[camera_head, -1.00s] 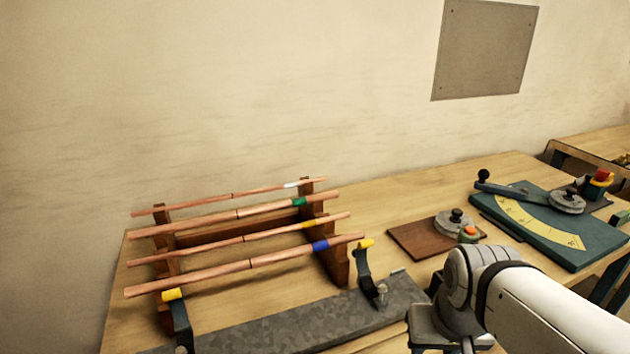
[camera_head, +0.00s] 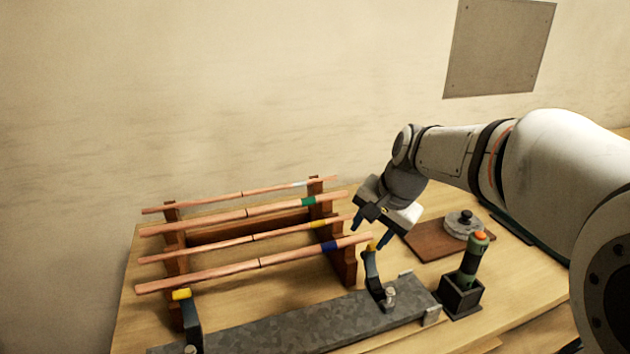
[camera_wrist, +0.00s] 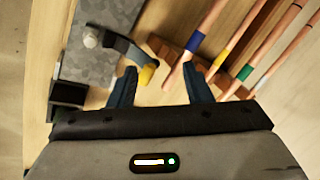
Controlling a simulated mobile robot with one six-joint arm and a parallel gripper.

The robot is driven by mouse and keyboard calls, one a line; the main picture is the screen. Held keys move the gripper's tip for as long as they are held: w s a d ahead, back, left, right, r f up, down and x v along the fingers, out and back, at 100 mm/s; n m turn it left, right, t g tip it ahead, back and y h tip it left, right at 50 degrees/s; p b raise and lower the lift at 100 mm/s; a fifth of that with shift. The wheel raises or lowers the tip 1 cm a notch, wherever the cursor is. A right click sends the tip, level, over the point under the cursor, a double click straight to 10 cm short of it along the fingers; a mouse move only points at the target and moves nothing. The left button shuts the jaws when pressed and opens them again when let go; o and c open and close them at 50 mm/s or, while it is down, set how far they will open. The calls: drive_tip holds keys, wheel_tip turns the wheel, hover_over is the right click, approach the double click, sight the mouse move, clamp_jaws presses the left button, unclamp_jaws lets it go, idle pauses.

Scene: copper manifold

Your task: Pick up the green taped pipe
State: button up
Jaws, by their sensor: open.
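The green taped pipe (camera_head: 240,214) is a copper pipe with a green band near its right end. It lies across the wooden rack, second from the back. In the wrist view its green band (camera_wrist: 244,72) shows at the right, beyond the blue and yellow bands. My gripper (camera_head: 370,234) is open and empty, pointing down at the right end of the rack. In the wrist view its two blue fingers (camera_wrist: 160,88) are apart, near the end of the blue taped pipe (camera_wrist: 184,62) and left of the green one.
White (camera_head: 250,193), yellow (camera_head: 240,242) and blue (camera_head: 250,267) taped pipes share the rack (camera_head: 340,265). A grey fixture (camera_head: 300,318) with yellow-tipped uprights stands in front. A green-handled tool (camera_head: 472,262) in a black holder and a brown board (camera_head: 432,238) are to the right.

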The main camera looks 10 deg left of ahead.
drive_tip(key=w+a+m+y+p, duration=0.15)
drive_tip(key=w+a+m, duration=0.25)
drive_tip(key=w+a, duration=0.65)
drive_tip(key=m+y, duration=0.2)
approach(285, 206)
drive_tip(key=a+f, duration=0.2)
drive_tip(key=x, duration=0.3)
drive_tip(key=w+p+x, duration=0.1)
drive_tip(key=x, duration=0.2)
drive_tip(key=shift+d+r, duration=0.1)
drive_tip(key=shift+d, duration=0.05)
drive_tip(key=shift+s, duration=0.1)
drive_tip(key=shift+c, duration=0.5)
clamp_jaws()
drive_tip(key=shift+g+h, duration=0.25)
drive_tip(key=shift+g, duration=0.05)
